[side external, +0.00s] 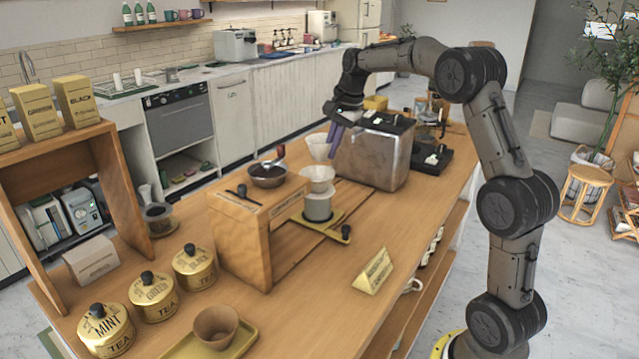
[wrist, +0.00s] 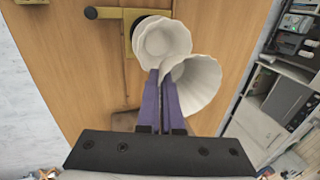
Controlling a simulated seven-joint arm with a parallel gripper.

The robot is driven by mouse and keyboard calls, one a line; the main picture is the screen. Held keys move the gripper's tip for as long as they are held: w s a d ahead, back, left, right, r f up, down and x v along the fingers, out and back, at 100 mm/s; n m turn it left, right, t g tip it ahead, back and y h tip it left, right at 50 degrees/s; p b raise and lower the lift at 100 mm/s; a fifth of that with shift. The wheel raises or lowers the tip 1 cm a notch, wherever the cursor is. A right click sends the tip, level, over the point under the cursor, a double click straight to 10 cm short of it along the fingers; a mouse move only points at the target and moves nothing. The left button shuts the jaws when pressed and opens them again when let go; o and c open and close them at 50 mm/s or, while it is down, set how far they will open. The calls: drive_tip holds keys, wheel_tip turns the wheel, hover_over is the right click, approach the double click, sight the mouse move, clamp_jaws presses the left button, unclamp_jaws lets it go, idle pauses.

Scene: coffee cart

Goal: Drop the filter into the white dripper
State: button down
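A white paper filter (side external: 318,147) hangs in the air from the purple fingers of my gripper (side external: 335,132). In the wrist view the fluted filter (wrist: 197,84) is nearest, and the fingertips (wrist: 163,72) are close together on its rim. The white dripper (side external: 317,178) sits upright on a light grey vessel (side external: 318,207) in the wooden stand. In the side view the filter is above and slightly behind the dripper. In the wrist view the dripper (wrist: 160,40) is up and left of the filter, partly overlapped by it.
A metal coffee machine (side external: 372,158) stands just behind the dripper. The wooden stand (side external: 245,235) and a dark bowl (side external: 267,175) are to its left. Tea tins (side external: 195,268) and a yellow tray (side external: 240,338) with a brown cup are nearer the front.

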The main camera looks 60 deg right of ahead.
drive_tip(key=c, duration=1)
unclamp_jaws()
drive_tip(key=v, duration=1.4)
drive_tip(key=s+a+r+n+t, duration=0.1)
drive_tip(key=s+a+r, duration=0.15)
drive_tip(key=a, duration=0.25)
drive_tip(key=s+a+r+n, duration=0.1)
drive_tip(key=a+r, duration=0.2)
drive_tip(key=a, duration=0.3)
drive_tip(key=s+a+f+n, duration=0.2)
drive_tip(key=s+a+n, duration=0.2)
drive_tip(key=s+a, duration=0.35)
drive_tip(key=s+a+f+n, duration=0.2)
drive_tip(key=s+f+n, duration=0.4)
drive_tip(key=f, duration=0.3)
drive_tip(key=s+a+f+n+t, duration=0.1)
drive_tip(key=s+a+f+n, duration=0.1)
drive_tip(key=s+f+n, duration=0.4)
wheel_tip(320, 180, down, 3)
drive_tip(key=shift+s, duration=1.2)
